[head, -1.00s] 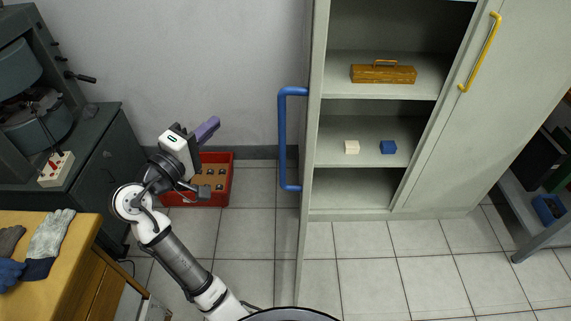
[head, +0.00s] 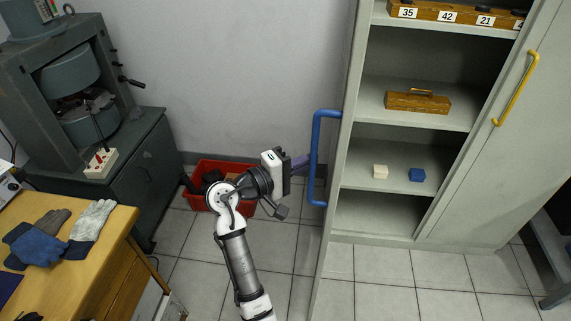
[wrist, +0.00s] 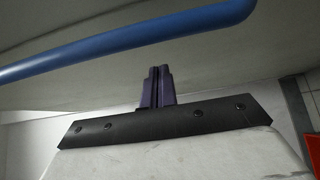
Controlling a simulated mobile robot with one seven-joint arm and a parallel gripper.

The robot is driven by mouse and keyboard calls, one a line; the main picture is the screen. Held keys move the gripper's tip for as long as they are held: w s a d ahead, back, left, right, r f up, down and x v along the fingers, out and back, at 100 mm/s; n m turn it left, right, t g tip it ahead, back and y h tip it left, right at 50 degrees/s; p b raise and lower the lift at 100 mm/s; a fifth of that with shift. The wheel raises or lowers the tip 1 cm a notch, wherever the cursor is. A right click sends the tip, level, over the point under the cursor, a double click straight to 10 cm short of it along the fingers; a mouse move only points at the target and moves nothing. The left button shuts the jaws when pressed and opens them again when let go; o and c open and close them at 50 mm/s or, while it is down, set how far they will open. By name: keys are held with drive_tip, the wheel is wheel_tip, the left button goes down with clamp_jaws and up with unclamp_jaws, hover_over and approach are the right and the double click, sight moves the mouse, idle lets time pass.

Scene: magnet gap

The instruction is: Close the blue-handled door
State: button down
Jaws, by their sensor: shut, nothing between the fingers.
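The blue handle (head: 316,160) is on the outer face of the cabinet's left door (head: 340,150). That door stands open, seen nearly edge-on in the head view, with the shelves exposed. The blue handle crosses the upper part of the wrist view (wrist: 120,45). My gripper (head: 300,162) is just left of the handle, pointing right toward the door. Its purple fingers (wrist: 157,86) are together and empty, below the blue bar in the wrist view. Whether the fingertips touch the door cannot be told.
The right door with a yellow handle (head: 515,90) is closed. The shelves hold a wooden box (head: 417,102), a white block (head: 380,172) and a blue block (head: 416,175). A red crate (head: 193,201) stands on the floor behind my arm. A desk (head: 105,255) is at left.

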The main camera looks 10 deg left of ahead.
drive_tip(key=shift+s+d+p, duration=0.15)
drive_tip(key=shift+d+p, duration=0.05)
drive_tip(key=shift+d, duration=0.65)
drive_tip(key=shift+s+d+p, duration=0.15)
drive_tip(key=shift+d, duration=0.7)
